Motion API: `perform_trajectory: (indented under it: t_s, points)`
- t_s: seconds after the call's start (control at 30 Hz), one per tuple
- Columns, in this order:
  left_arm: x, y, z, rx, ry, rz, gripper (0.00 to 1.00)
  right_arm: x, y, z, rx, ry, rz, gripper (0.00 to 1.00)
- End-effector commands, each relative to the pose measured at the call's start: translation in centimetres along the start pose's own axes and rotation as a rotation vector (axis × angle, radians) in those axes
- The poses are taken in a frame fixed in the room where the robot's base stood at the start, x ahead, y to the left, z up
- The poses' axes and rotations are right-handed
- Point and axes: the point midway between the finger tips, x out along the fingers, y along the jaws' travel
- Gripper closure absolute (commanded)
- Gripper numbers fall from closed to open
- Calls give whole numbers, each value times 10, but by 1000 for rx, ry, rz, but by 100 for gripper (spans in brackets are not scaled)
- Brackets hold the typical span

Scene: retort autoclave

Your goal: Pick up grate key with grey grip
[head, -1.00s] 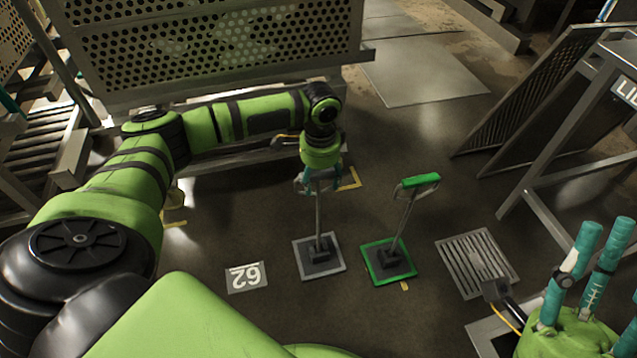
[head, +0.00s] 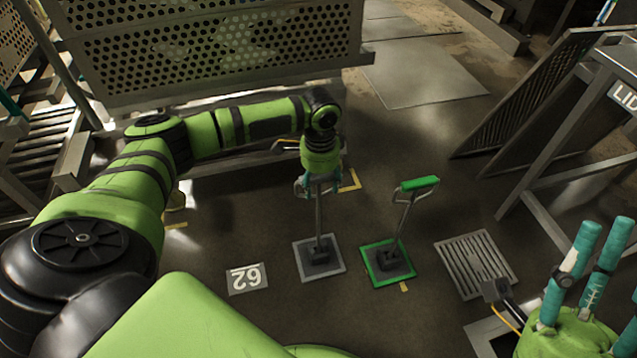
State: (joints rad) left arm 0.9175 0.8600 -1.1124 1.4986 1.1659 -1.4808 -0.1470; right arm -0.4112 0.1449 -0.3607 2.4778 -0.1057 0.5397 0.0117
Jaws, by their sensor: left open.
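The grate key with the grey grip (head: 319,222) stands upright in a grey-edged square base (head: 306,270) on the floor. My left gripper (head: 320,186) is right at the top of this key, fingers pointing down around its grip. The fingers are open, and the grip is mostly hidden by them. A second key with a green grip (head: 420,184) stands to the right in a green-edged base (head: 370,275). My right gripper (head: 592,275) is at the lower right with teal fingers spread apart and nothing between them.
A floor grate (head: 477,264) lies right of the green-edged base. A perforated metal basket (head: 215,50) stands behind my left arm. A slanted rack (head: 530,95) and metal frame stand at right.

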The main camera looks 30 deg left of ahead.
Motion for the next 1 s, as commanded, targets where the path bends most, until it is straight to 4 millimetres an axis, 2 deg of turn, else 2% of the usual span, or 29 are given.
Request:
perform_trajectory:
  t_s: [0.4, 0.43, 0.5, 0.57, 1.0]
  points:
    - [1, 0, 0, 0, 0, 1, 39, 2, 0, -1, 0, 0, 0, 60]
    - [1, 0, 0, 0, 0, 1, 47, 2, 0, -1, 0, 0, 0, 60]
    - [1, 0, 0, 0, 0, 1, 75, 2, 0, -1, 0, 0, 0, 60]
    - [1, 0, 0, 0, 0, 1, 99, 2, 0, -1, 0, 0, 0, 60]
    - [1, 0, 0, 1, 2, -1, 100, 0, 0, 0, 0, 0, 0, 60]
